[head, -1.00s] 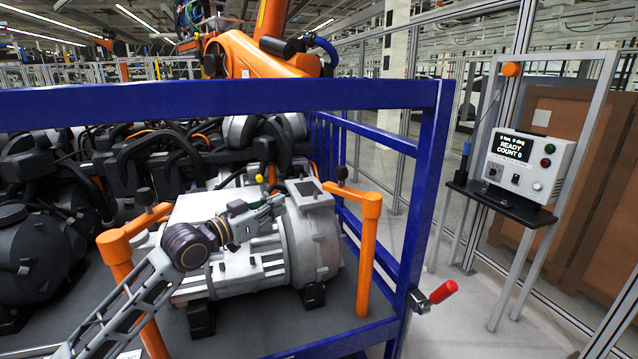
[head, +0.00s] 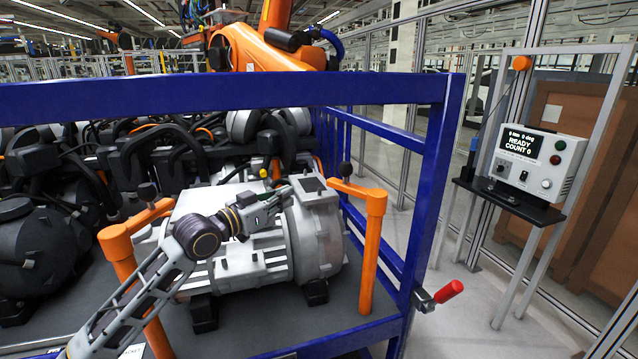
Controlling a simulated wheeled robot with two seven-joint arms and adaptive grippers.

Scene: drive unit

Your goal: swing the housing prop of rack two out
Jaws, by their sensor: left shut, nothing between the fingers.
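A grey drive unit (head: 235,262) lies in the blue rack (head: 432,190), its round housing (head: 318,240) toward the right. An orange prop (head: 371,240) stands at the right beside the housing. Its arm, topped by a black knob (head: 345,170), reaches left toward the housing. A second orange prop (head: 125,262) stands at the left end, its arm reaching toward the unit, with a black knob (head: 147,192). My left gripper (head: 284,194) is shut and empty over the unit's top, left of the housing and apart from the right prop. My right gripper is out of view.
The rack's blue top rail (head: 220,98) crosses in front of and above the unit. A red-handled lever (head: 448,291) sticks out at the rack's right corner. More drive units (head: 40,250) fill the rack's back and left. A control box (head: 535,160) reads READY, COUNT 0.

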